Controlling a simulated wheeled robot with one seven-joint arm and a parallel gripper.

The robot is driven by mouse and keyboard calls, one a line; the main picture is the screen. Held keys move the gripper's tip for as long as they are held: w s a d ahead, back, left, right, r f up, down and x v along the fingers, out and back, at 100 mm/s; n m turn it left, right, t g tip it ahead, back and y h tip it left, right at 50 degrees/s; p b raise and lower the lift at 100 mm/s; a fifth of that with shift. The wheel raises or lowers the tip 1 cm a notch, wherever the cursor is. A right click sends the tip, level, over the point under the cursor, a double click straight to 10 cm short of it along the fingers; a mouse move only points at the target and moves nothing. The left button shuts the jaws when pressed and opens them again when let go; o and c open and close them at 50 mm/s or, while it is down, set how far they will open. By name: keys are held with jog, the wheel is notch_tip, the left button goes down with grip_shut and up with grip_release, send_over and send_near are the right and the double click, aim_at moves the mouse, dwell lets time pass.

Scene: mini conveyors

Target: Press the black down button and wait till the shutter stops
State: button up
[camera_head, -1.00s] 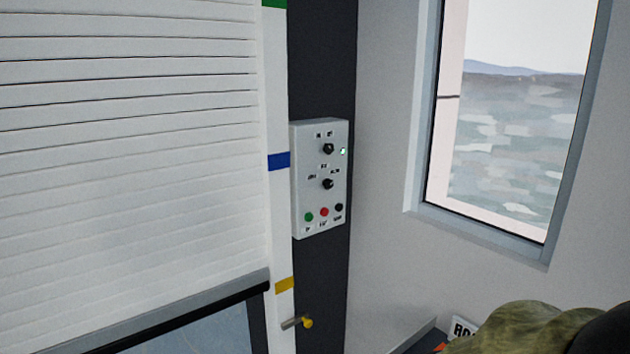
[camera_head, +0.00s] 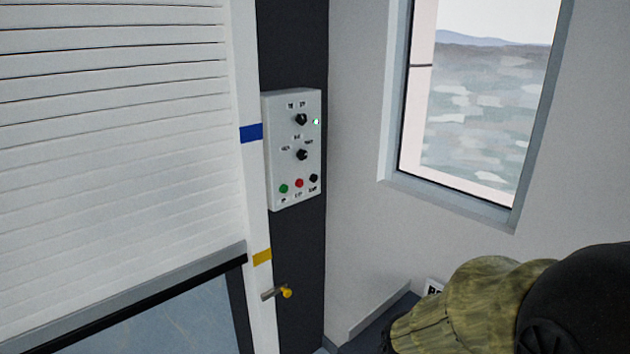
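A light grey control box (camera_head: 291,172) is fixed to a dark upright strip near the middle of the view. Its bottom row holds a green button (camera_head: 284,188), a red button (camera_head: 299,183) and the black button (camera_head: 313,178) at the right. The white slatted shutter (camera_head: 110,150) fills the left side. Its grey and black bottom bar (camera_head: 150,297) stands near the yellow mark, above an open or glazed gap. My gripper is not in view.
A white post carries a blue mark (camera_head: 251,132) and a yellow mark (camera_head: 262,257). A yellow-tipped peg (camera_head: 285,292) juts out below the box. A window (camera_head: 470,110) is at the right. A camouflage-patterned object with a black part (camera_head: 490,290) fills the lower right.

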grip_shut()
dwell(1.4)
